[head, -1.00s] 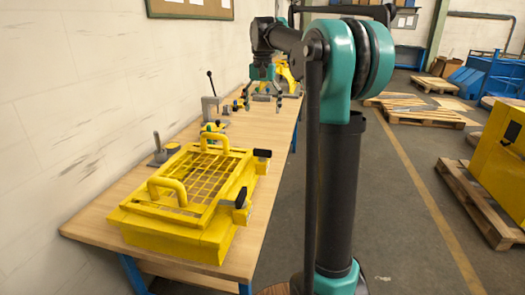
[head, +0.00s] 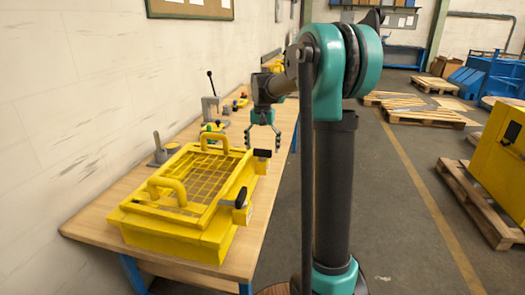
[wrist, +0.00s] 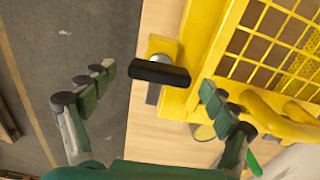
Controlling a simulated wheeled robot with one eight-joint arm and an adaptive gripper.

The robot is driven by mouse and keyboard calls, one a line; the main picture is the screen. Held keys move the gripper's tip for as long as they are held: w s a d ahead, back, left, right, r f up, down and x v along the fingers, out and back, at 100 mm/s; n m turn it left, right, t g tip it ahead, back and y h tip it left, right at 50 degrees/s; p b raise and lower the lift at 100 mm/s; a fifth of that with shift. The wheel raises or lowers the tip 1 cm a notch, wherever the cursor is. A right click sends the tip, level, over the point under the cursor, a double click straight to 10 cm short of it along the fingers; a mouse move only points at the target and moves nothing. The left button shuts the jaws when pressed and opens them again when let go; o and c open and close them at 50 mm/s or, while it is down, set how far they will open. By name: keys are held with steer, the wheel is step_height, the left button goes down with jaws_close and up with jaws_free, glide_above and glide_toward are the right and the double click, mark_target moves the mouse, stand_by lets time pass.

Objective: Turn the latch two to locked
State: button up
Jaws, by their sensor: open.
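A yellow guard box (head: 170,238) with a mesh top and two arched handles lies on the bench. Two black-handled latches sit on its right side, a far latch (head: 262,153) and a near latch (head: 241,197). No label shows which is latch two. My gripper (head: 262,145) is open and empty, pointing down above the far latch. In the wrist view the far latch's black bar (wrist: 160,73) lies between the spread fingers of my gripper (wrist: 158,79), apart from both. The near latch is out of the wrist view.
The wooden bench (head: 90,222) runs along the white wall. A clamp with an upright lever (head: 211,100) and small parts stand behind the box. The floor right of the bench (head: 385,235) is clear up to pallets (head: 475,205) with a yellow box.

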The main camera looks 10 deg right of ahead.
steer(key=shift+f, duration=0.7)
steer(key=shift+c, duration=0.6)
steer(key=c, duration=1)
steer(key=shift+c, duration=0.2)
